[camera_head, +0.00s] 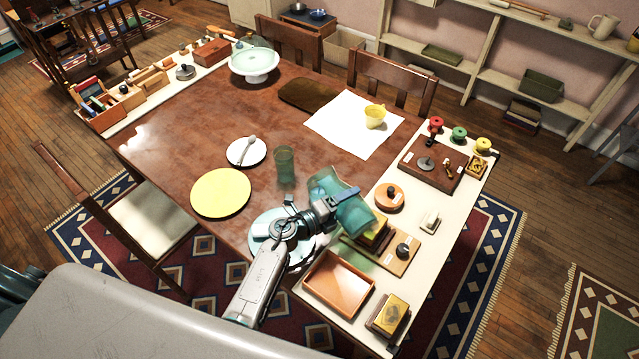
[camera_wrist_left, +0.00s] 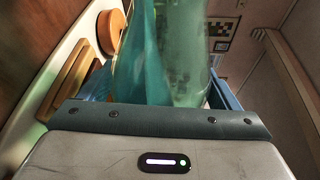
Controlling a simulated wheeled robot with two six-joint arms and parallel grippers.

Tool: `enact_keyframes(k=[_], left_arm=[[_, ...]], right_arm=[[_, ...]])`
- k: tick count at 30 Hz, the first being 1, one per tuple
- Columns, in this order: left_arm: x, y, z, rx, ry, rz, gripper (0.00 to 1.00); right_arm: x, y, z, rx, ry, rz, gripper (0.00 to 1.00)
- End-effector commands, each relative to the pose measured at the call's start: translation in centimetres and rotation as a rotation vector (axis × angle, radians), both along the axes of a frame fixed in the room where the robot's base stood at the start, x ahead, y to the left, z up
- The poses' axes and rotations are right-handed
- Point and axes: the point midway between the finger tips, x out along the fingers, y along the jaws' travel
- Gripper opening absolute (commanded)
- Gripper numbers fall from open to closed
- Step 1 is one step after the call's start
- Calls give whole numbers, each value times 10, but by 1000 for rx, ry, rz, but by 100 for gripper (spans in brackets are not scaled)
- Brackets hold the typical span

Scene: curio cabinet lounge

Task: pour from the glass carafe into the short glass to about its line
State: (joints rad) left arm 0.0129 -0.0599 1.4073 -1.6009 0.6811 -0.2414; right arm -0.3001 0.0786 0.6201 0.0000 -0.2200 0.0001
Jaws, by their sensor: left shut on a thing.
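My left gripper (camera_head: 322,212) is shut on the teal glass carafe (camera_head: 352,212) and holds it above the table's right part. The carafe is tilted, its wide end towards the upper left in the head view. It fills the middle of the left wrist view (camera_wrist_left: 165,60), darker teal on one side and paler on the other. The short glass (camera_head: 285,168), greenish, stands upright on the brown table, left of the carafe and apart from it. No stream shows between them. The glass's line and contents are too small to tell. My right gripper is not in view.
Near the glass are a white saucer with a spoon (camera_head: 240,157), a yellow plate (camera_head: 221,193) and a pale blue plate (camera_head: 257,229) partly under my arm. A yellow cup (camera_head: 375,117) stands on a white cloth (camera_head: 340,132). A side counter (camera_head: 428,262) with small items lies right.

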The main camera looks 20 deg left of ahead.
Motion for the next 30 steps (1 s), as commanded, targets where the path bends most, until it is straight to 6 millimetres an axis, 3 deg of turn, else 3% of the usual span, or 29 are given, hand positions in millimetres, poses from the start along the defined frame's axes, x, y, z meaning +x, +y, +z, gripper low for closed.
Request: enact_keyframes(k=[30], left_arm=[[1, 0, -1, -32, 23, 0, 34]], right_arm=[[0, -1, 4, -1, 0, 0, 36]])
